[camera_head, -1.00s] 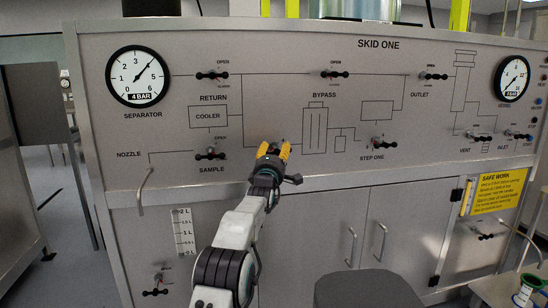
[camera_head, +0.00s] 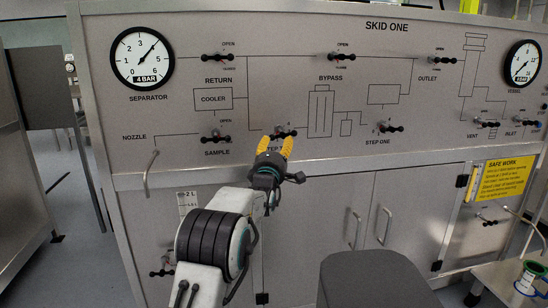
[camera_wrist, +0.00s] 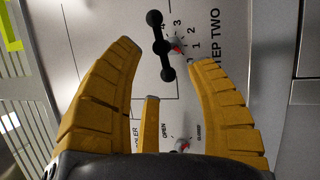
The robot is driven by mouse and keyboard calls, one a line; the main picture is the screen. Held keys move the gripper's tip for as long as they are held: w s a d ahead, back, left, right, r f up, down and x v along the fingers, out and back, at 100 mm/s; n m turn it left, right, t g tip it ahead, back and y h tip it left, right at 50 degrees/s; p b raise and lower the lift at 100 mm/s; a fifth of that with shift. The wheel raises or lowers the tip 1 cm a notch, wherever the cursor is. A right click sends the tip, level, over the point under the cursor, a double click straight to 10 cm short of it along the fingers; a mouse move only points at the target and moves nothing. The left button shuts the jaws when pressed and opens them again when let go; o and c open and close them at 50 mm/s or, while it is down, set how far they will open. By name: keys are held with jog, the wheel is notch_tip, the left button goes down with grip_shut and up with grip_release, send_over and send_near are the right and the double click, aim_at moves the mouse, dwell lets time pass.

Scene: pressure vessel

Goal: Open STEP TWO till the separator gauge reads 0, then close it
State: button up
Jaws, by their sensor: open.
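The STEP TWO valve is a black bar handle with ball ends (camera_head: 290,133), part hidden behind my gripper in the head view. In the wrist view the handle (camera_wrist: 161,46) lies just beyond the fingertips, parallel to the STEP TWO lettering. A red mark and a printed number scale sit beside its hub. My gripper (camera_head: 277,146) is open, its yellow fingers (camera_wrist: 167,65) pointing at the panel on either side of the handle, without clear contact. The separator gauge (camera_head: 142,58) at upper left has its needle near 4.
On the same panel are the SAMPLE valve (camera_head: 215,136) left, STEP ONE (camera_head: 389,128) right, and RETURN (camera_head: 217,57) and BYPASS (camera_head: 341,57) above. A dark grey rounded block (camera_head: 372,282) stands in the lower foreground.

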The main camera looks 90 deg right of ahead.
jog(key=shift+v, duration=2.6)
jog(key=shift+o, duration=0.2)
